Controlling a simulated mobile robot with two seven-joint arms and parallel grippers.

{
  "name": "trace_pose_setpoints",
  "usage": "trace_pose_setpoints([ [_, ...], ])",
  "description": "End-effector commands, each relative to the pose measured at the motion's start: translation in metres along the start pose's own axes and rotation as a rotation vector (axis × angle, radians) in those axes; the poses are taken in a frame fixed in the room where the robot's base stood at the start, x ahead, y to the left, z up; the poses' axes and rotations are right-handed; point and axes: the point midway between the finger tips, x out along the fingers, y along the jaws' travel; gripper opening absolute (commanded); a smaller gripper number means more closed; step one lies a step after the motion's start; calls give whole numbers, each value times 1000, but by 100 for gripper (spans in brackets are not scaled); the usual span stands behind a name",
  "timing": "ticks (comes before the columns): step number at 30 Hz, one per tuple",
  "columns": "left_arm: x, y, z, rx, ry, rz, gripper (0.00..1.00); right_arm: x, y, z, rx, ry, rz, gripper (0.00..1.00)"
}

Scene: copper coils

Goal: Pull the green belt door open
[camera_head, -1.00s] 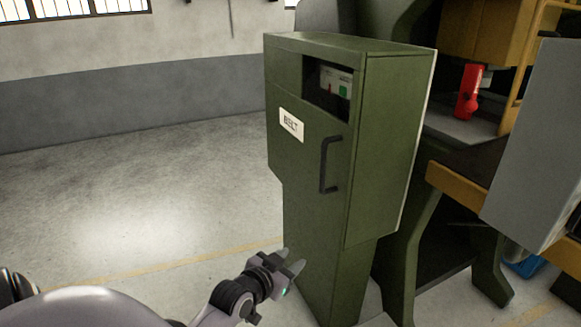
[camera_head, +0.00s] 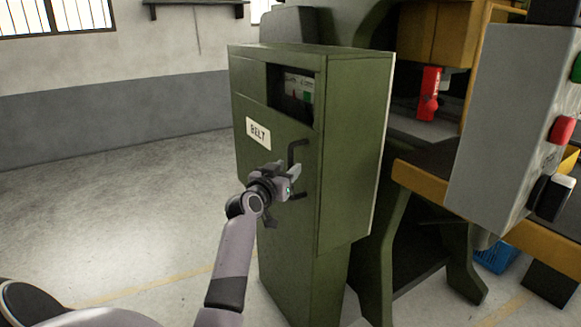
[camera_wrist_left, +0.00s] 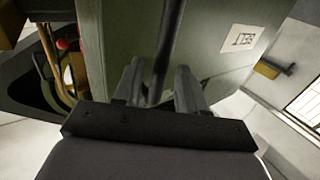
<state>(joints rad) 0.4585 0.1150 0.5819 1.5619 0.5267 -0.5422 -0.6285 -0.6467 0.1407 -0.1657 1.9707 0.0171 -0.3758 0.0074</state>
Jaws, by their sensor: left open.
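The green belt door (camera_head: 262,165) is the front of a tall green cabinet, with a white BELT label (camera_head: 258,133) and a dark window opening above it. It looks shut. Its dark bar handle (camera_head: 291,152) stands upright near the door's right edge, partly hidden by my left gripper (camera_head: 296,180) in the head view. In the left wrist view, the handle (camera_wrist_left: 165,55) runs down between the two open fingers (camera_wrist_left: 158,82); I cannot tell if they touch it. My right gripper is not in view.
A grey control box (camera_head: 500,130) with a red button and a yellow-framed machine (camera_head: 430,190) stand right of the cabinet. A red cylinder (camera_head: 429,93) sits on the machine. The floor (camera_head: 120,210) left of the cabinet is clear.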

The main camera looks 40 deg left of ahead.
Motion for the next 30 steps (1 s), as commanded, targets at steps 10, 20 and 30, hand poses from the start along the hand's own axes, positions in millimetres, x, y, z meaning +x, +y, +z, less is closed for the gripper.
trace_pose_setpoints([
  [10,25,0,0,1,0,0,41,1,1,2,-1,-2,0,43],
  [20,27,0,0,2,0,0,38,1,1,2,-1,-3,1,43],
  [30,26,-1,0,2,0,1,0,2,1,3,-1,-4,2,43],
])
